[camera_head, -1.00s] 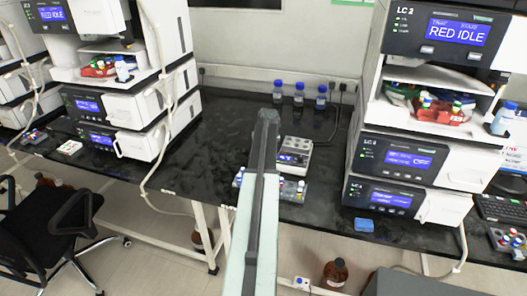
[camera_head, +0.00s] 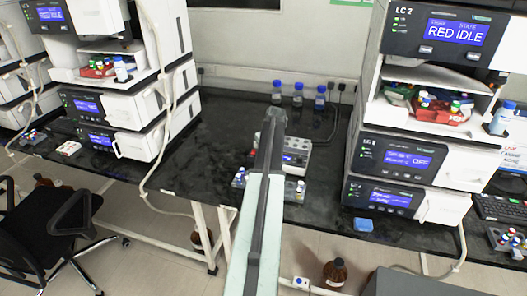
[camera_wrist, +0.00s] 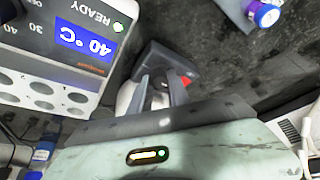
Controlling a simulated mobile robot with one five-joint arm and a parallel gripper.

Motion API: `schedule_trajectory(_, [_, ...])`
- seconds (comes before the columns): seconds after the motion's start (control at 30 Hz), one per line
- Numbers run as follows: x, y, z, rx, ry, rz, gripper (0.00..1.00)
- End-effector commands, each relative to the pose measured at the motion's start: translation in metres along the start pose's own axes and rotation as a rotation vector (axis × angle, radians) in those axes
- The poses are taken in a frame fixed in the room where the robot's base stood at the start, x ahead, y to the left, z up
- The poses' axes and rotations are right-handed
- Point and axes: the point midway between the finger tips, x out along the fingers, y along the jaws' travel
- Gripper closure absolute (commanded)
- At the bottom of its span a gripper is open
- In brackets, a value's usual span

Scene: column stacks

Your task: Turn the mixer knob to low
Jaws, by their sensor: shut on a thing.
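The mixer (camera_wrist: 160,60) shows in the wrist view as a dark grey body with a red part at its right and a pale, rounded part beside the fingers. My gripper (camera_wrist: 160,88) reaches down onto it, with its two grey fingers shut on the knob. The knob itself is mostly hidden between the fingers, so its setting cannot be read. In the head view my arm covers most of the mixer, and my gripper's tip is hidden behind the arm.
A white heater block (camera_wrist: 50,65) reading 40 °C stands close to my gripper; it also shows in the head view (camera_head: 297,160). Blue-capped bottles (camera_head: 298,94) stand at the back. Instrument stacks (camera_head: 405,160) flank the bench. The black bench (camera_head: 210,140) is clear left of my arm.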

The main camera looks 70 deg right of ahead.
Motion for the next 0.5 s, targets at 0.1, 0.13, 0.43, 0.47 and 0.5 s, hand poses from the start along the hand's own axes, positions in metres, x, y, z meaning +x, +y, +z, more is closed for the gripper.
schedule_trajectory(0.1, [0.0000, 0.0004, 0.0004, -0.001, -0.001, 0.001, 1.00])
schedule_trajectory(0.13, [0.0000, 0.0004, 0.0004, -0.001, -0.001, 0.001, 1.00])
schedule_trajectory(0.43, [0.0001, -0.0001, 0.0001, 0.000, -0.001, 0.001, 0.56])
schedule_trajectory(0.47, [0.0001, -0.0001, 0.0001, 0.000, -0.001, 0.001, 0.56])
schedule_trajectory(0.5, [0.0000, -0.0002, 0.0000, 0.000, -0.001, 0.001, 0.56])
